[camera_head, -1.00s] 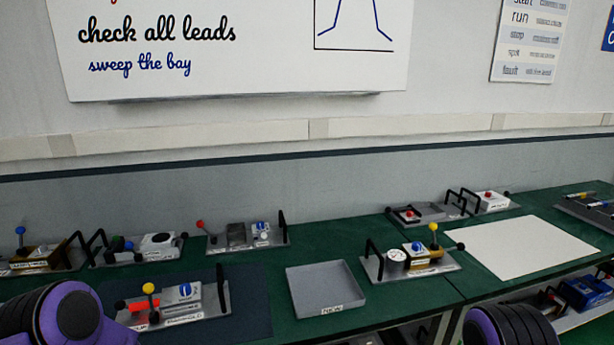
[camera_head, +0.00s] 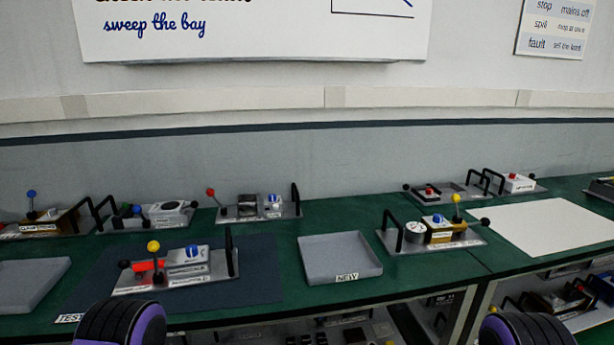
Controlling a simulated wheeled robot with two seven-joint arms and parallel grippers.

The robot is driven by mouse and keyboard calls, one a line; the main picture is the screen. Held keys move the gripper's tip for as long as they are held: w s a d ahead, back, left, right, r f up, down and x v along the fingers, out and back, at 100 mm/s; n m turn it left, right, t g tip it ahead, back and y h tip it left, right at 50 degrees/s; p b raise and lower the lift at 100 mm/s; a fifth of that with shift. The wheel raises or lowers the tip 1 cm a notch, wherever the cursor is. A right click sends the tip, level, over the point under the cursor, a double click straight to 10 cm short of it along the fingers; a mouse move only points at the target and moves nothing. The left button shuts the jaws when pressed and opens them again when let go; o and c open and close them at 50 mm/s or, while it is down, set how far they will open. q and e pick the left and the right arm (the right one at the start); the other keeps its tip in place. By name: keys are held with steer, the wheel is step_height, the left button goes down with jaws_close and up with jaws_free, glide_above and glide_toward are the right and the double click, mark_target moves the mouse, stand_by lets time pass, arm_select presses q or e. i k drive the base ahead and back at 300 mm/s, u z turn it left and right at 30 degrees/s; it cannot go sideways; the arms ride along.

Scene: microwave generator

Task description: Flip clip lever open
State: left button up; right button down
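Several lever units stand on the green bench. The nearest unit (camera_head: 190,278), on the dark mat, has a yellow-knobbed lever (camera_head: 154,247), a red part (camera_head: 146,265) and a black handle. Another unit (camera_head: 436,234) at the centre right has a yellow-knobbed lever (camera_head: 456,199), a round white gauge and a black handle. A unit at the back (camera_head: 262,206) has a red-knobbed lever (camera_head: 212,193). I cannot tell which lever is the clip lever. Parts of my two arms show at the bottom edge, black and purple. Neither gripper's fingers are in view.
A grey tray (camera_head: 340,272) labelled NEW sits empty at mid-bench. Another grey tray (camera_head: 32,283) lies at the left. The dark mat (camera_head: 100,300) is partly bare. A white sheet (camera_head: 548,232) lies at the right. Shelves with parts show below the bench.

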mark_target(154, 247)
steer(key=z, duration=1.15)
steer(key=k, duration=0.9)
steer(key=u, duration=1.15)
